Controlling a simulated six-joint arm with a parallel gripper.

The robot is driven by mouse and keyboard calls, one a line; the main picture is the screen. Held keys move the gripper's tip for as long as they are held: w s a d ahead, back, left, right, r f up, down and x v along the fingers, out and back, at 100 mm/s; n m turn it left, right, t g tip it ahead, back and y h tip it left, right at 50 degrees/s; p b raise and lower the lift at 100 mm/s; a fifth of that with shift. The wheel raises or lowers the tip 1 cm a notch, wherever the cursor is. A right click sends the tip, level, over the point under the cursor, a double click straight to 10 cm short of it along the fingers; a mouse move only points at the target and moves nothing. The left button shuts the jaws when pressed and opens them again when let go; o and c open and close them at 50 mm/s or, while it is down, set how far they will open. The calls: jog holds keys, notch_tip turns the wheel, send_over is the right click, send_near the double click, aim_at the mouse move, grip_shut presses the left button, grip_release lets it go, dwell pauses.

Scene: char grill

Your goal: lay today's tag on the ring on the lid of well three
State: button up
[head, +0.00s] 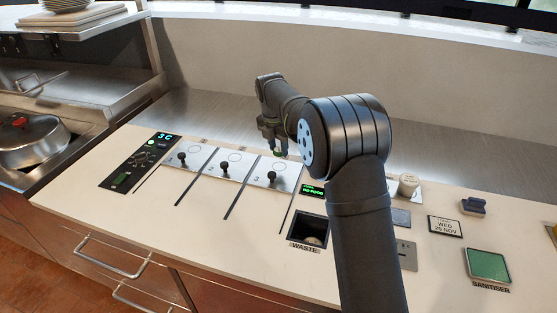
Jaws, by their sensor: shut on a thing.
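Three steel lids with black knobs lie in a row on the pale counter. The lid of well three (268,180) is the rightmost, marked 3. Its ring (280,167) is a faint circle on the far part of the lid, behind the knob. My gripper (277,153) is above and just beyond this far edge, pointing down. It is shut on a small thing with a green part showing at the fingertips. This looks like the tag, but it is too small to read, and its height above the lid is unclear.
The waste opening (311,232) is in front and right of the lids. A date sign (445,227) reads WED 25 NOV. A green sanitiser pad (488,265) lies at the right. A control panel (141,161) shows 3C at the left. A pale-topped stamp-like object (408,185) stands right of my arm.

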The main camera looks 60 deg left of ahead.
aim_at(278, 167)
jog(key=shift+f, duration=2.5)
jog(key=shift+f, duration=0.2)
jog(key=o, duration=1)
jog(key=shift+r, duration=0.1)
jog(key=r, duration=0.4)
jog(key=s+r, duration=0.1)
jog(key=r, duration=0.7)
jog(key=shift+s+d+r, duration=0.1)
jog(key=shift+s+d, duration=0.2)
jog(key=shift+d, duration=0.05)
